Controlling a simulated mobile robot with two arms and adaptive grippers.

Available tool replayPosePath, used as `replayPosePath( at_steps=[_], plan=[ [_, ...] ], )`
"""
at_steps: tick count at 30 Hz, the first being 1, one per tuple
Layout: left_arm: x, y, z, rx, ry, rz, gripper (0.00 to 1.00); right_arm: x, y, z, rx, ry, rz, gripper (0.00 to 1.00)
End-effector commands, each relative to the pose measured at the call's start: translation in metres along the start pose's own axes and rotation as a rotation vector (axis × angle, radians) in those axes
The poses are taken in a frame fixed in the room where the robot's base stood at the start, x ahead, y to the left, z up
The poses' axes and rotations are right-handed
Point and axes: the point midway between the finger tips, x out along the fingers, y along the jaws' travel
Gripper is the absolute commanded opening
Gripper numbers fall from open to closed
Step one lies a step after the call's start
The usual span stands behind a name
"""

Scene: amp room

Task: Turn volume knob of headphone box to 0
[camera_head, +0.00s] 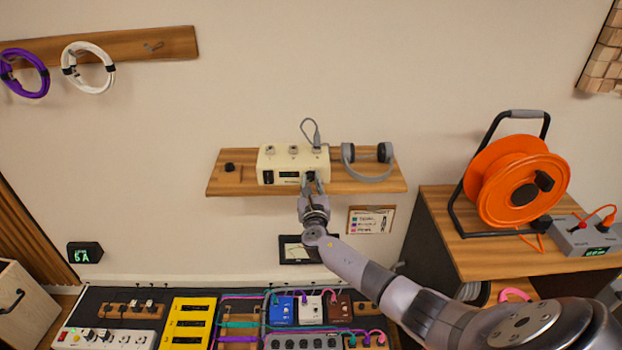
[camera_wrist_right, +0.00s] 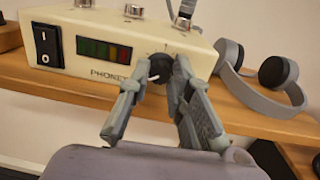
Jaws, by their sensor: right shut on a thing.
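The headphone box (camera_head: 283,162) is a cream box on a wooden wall shelf, with a cable plugged into its top. In the right wrist view the box (camera_wrist_right: 92,76) shows a black rocker switch (camera_wrist_right: 47,46), a coloured level display (camera_wrist_right: 105,51) and the word PHONES, partly covered. The black volume knob (camera_wrist_right: 161,69) sits on the front panel at the right, with a light pointer mark directed to the lower left. My right gripper (camera_head: 311,181) is at the box front; in the right wrist view its fingers (camera_wrist_right: 160,78) are closed around the knob. My left gripper is not in view.
Grey headphones (camera_head: 367,160) lie on the shelf (camera_head: 235,185) right of the box. A small black knob-like item (camera_head: 230,167) sits at its left end. Below are pedals and power strips. An orange cable reel (camera_head: 515,182) stands on a cabinet at right.

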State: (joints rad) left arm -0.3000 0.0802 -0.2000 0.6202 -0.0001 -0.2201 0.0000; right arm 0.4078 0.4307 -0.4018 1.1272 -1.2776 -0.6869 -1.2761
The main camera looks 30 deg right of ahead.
Motion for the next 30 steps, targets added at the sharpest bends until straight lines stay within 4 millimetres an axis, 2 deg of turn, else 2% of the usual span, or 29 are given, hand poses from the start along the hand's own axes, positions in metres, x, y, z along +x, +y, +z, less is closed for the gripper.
replayPosePath(
  at_steps=[9,27,28,30],
  plan=[
    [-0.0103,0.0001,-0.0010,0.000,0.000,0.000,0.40,-0.0014,-0.0002,-0.0026,-0.142,0.010,0.005,0.00],
    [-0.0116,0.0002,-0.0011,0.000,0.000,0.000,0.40,-0.0016,-0.0003,-0.0039,-0.176,0.011,0.006,0.00],
    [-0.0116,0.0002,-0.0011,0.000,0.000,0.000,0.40,-0.0016,-0.0002,-0.0039,-0.176,0.011,0.006,0.21],
    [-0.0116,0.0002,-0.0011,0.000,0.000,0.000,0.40,-0.0014,-0.0002,-0.0034,-0.176,0.011,0.006,0.26]
  ],
)
